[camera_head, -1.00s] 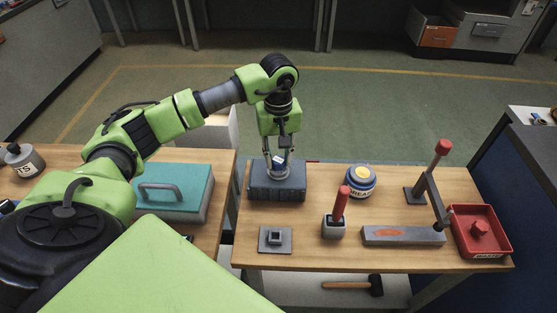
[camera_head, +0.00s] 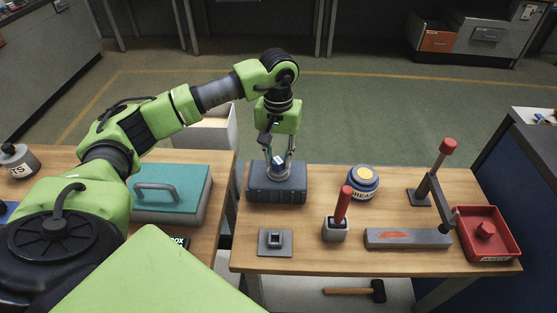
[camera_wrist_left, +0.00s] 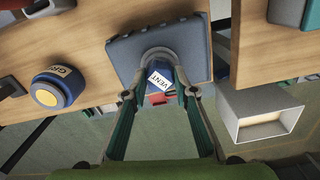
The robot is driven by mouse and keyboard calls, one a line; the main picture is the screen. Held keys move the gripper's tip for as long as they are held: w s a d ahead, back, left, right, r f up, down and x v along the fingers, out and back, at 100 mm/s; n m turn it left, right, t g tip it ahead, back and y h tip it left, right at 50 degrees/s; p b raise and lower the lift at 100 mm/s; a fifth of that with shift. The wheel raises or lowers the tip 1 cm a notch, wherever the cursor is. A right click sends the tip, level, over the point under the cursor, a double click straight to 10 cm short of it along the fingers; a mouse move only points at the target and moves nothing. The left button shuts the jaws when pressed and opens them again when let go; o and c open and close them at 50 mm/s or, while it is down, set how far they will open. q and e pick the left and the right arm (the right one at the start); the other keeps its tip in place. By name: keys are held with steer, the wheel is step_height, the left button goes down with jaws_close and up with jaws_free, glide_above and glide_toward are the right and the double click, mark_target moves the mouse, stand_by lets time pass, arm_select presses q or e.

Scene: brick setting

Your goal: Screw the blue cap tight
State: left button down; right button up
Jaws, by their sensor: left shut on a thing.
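The blue cap (camera_wrist_left: 159,92) has a white tag reading VENT on it. It sits at the round grey collar of a blue-grey block (camera_head: 262,192) on the workbench; the block also shows in the left wrist view (camera_wrist_left: 122,58). My left gripper (camera_head: 279,168) reaches down from above, its fingers on either side of the cap and shut on it. In the head view the fingers hide most of the cap, leaving its tag in sight. I cannot tell how far the cap is threaded. My right gripper is in neither view.
Right of the block stand a grease jar (camera_head: 362,182), a red-handled tool in a holder (camera_head: 336,230), a clamp lever (camera_head: 438,200) and a red tray (camera_head: 490,250). A teal case (camera_head: 175,192) is on the left bench.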

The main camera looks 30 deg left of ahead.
mark_target(278, 160)
arm_select(q)
steer(key=m+b, duration=0.1)
steer(key=m, duration=0.2)
steer(key=c, duration=1.2)
jaws_free()
steer(key=shift+o, duration=0.2)
steer(key=shift+r+p, duration=0.3)
steer(key=shift+r, duration=0.3)
steer(key=shift+r+p, duration=1.3)
steer(key=shift+r, duration=1.15)
